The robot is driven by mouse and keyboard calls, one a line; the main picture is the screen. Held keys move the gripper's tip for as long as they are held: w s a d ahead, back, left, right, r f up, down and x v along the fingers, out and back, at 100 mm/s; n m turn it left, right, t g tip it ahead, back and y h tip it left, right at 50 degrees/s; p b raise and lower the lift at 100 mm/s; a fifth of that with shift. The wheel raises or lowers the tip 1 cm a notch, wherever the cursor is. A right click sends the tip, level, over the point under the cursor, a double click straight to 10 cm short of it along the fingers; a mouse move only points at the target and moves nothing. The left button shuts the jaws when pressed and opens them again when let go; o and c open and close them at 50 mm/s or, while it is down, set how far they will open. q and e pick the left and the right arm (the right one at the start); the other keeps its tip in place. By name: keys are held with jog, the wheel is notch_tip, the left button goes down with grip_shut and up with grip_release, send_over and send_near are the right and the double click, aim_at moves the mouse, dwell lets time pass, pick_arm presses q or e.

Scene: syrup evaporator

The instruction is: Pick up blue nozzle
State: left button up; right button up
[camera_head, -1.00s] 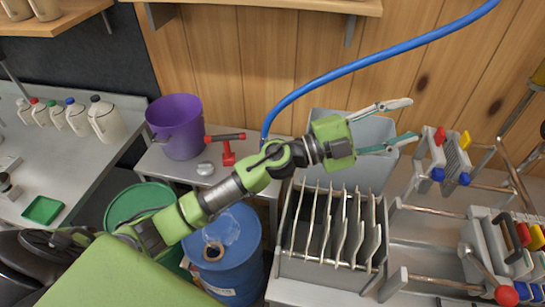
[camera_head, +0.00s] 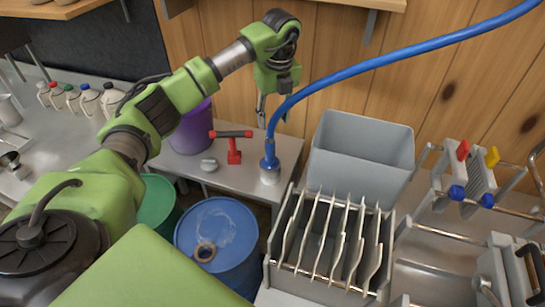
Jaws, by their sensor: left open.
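The blue nozzle (camera_head: 269,158) stands upright on the small grey table, its lower end in a pale round holder or collar. A blue hose (camera_head: 400,58) runs from its top up to the right. My left gripper (camera_head: 272,112) points down above the nozzle, against the wooden wall. It is open and empty, and its fingers look apart from the nozzle. The hose passes close to the fingers; I cannot tell whether they touch it. My right gripper is not in view.
A red valve tool (camera_head: 233,153) and a small metal lid (camera_head: 209,164) lie left of the nozzle. A purple bucket (camera_head: 190,135) stands behind my arm. A grey bin (camera_head: 361,150) and a rack of metal plates (camera_head: 330,245) are to the right. A blue barrel (camera_head: 218,235) stands in front.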

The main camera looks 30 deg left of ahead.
aim_at(271, 136)
pick_arm(q)
jog(key=f, duration=0.2)
jog(key=f+p, duration=0.1)
jog(key=f, duration=0.4)
jog(key=shift+w+a, duration=0.15)
jog(key=shift+a, duration=0.2)
jog(key=shift+a+f+p, duration=0.1)
jog(key=shift+f+p, duration=0.45)
jog(key=f, duration=0.1)
jog(key=f+p, duration=0.1)
jog(key=f, duration=0.1)
jog(key=shift+a+f, duration=0.25)
jog(key=shift+f, duration=0.45)
jog(key=shift+c, duration=0.4)
grip_shut()
